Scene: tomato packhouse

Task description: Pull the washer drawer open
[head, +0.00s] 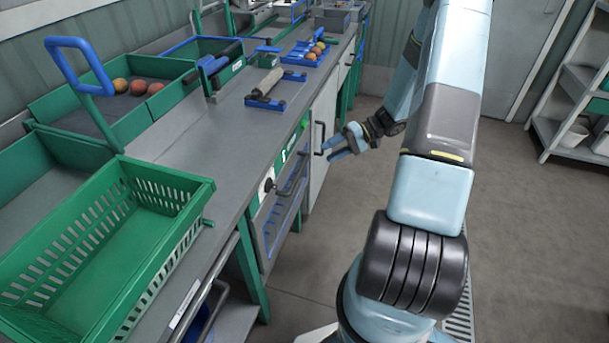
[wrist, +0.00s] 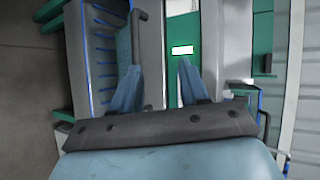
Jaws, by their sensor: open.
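The washer drawer (head: 280,212) is in the bench front, with a see-through panel and blue rack bars behind it. Its dark bar handle (head: 291,176) runs along the top of the front, below a green label. The drawer looks closed. In the wrist view the drawer (wrist: 104,50) stands on its side at left, with the handle (wrist: 138,35) running down towards the left finger, which hides part of it. My gripper (head: 331,148) is open and empty, with blue fingers pointing at the bench. In the wrist view my gripper (wrist: 158,70) has the handle near its left finger, not clearly between the fingers.
A grey cabinet door (head: 323,140) with its own handle is right beside my gripper. The green crate (head: 190,190) stands on the bench nearby. The floor (head: 345,225) before the drawer is clear.

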